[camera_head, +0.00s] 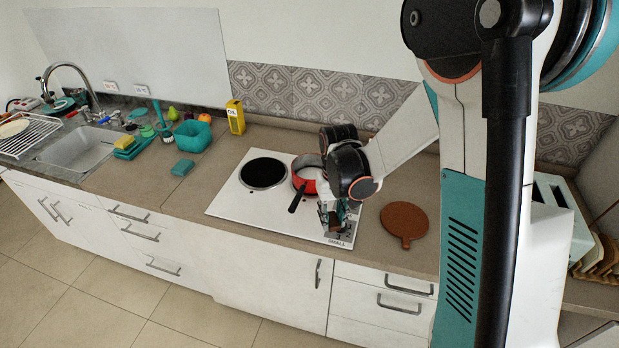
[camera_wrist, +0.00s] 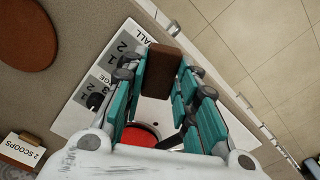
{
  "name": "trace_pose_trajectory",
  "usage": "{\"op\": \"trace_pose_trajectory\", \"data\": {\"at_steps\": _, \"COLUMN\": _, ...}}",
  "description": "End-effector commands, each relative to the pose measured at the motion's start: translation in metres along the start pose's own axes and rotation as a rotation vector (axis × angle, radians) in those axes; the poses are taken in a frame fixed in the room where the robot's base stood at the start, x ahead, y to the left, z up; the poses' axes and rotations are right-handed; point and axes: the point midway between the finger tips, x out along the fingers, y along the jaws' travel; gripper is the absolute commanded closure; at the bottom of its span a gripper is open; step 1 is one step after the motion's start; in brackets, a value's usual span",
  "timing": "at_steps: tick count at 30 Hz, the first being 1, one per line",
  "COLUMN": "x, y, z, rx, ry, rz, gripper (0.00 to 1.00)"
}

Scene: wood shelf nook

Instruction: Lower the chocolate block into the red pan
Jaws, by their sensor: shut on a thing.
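The chocolate block (camera_wrist: 162,72) is a dark brown piece between the fingertips of my gripper (camera_wrist: 160,85) in the wrist view. My gripper is shut on it. In the head view my gripper (camera_head: 334,214) is over the front right of the white cooktop, just right of and in front of the red pan. The red pan (camera_head: 301,185) sits on the cooktop with its dark handle pointing to the front left. My arm hides its right side. In the wrist view part of the red pan (camera_wrist: 137,132) shows below the fingers. The block cannot be made out clearly in the head view.
The white cooktop (camera_head: 228,198) has a bare black burner (camera_head: 263,173) on the left. A round brown board (camera_head: 404,220) lies to the right. A teal sponge (camera_head: 182,167), teal bin (camera_head: 193,136) and yellow box (camera_head: 236,117) stand toward the sink (camera_head: 80,150).

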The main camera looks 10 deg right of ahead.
Motion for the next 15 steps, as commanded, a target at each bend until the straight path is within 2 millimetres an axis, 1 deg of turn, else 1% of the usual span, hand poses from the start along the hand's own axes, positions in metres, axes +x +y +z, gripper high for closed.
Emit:
{"op": "trace_pose_trajectory", "data": {"at_steps": 5, "x": -0.003, "y": 0.0, "z": -0.003, "rx": 0.0, "ry": 0.0, "rz": 0.0, "gripper": 0.96}}
{"op": "trace_pose_trajectory", "data": {"at_steps": 8, "x": -0.008, "y": 0.001, "z": -0.011, "rx": 0.0, "ry": 0.0, "rz": 0.0, "gripper": 0.96}}
{"op": "trace_pose_trajectory", "data": {"at_steps": 11, "x": -0.017, "y": 0.001, "z": -0.024, "rx": 0.0, "ry": 0.0, "rz": 0.0, "gripper": 0.96}}
{"op": "trace_pose_trajectory", "data": {"at_steps": 15, "x": -0.03, "y": 0.002, "z": -0.045, "rx": 0.0, "ry": 0.0, "rz": 0.0, "gripper": 0.96}}
